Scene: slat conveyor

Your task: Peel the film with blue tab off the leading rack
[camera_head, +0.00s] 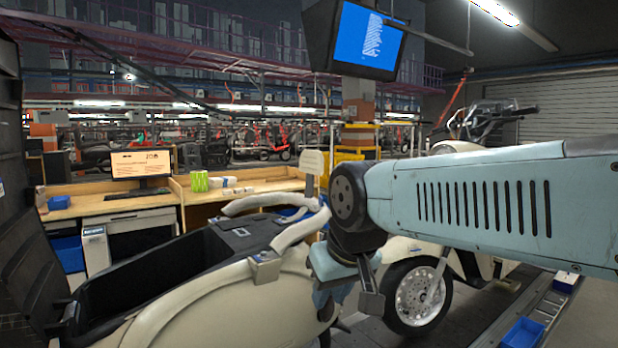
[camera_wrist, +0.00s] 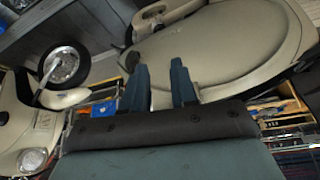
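My gripper hangs below the dark wrist joint, right of the rails, partly hidden in the head view. In the wrist view my gripper (camera_wrist: 159,66) has its two blue fingers apart with nothing between them. Beyond the fingers is a smooth cream body panel (camera_wrist: 225,42); I cannot tell if film covers it.
A second cream scooter with a spoked front wheel (camera_head: 416,292) stands behind my arm. A wooden desk (camera_head: 250,182) with a monitor (camera_head: 141,163) is at the back left. Blue bins (camera_head: 522,333) lie along the conveyor edge at right. A screen (camera_head: 367,42) hangs overhead.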

